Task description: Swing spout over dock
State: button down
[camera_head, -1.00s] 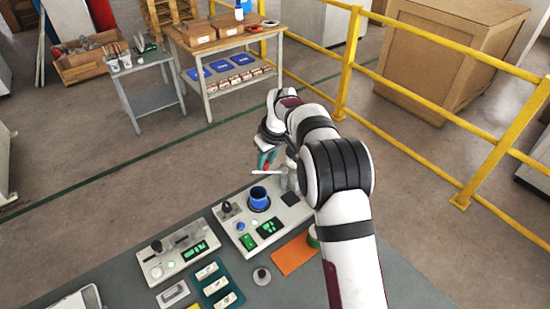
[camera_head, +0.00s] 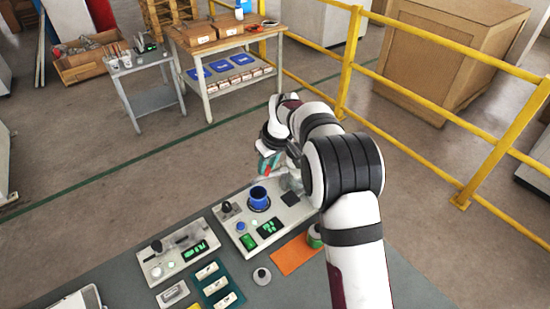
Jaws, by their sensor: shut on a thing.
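The dock, with a blue cup (camera_head: 259,196) standing upright in a dark round seat, is on the white panel (camera_head: 285,225) at the centre. My gripper (camera_head: 267,171), with teal fingers, is just behind and above the cup, apart from it. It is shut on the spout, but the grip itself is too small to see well. A grey post (camera_head: 292,181) stands at the panel's right back, partly behind my arm. The spout's thin white bar cannot be made out now.
A second white control panel (camera_head: 160,262) is to the left. A teal tray (camera_head: 222,288), a grey knob (camera_head: 262,277), an orange mat (camera_head: 293,256) and a green roll (camera_head: 314,238) lie in front. A yellow railing (camera_head: 420,142) stands behind my arm.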

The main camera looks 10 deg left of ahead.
jog(key=shift+s, duration=0.1)
jog(key=shift+s+d, duration=0.5)
jog(key=shift+s, duration=0.1)
jog(key=c, duration=0.6)
grip_release()
jog(key=shift+c, duration=0.2)
notch_tip(320, 180, up, 6)
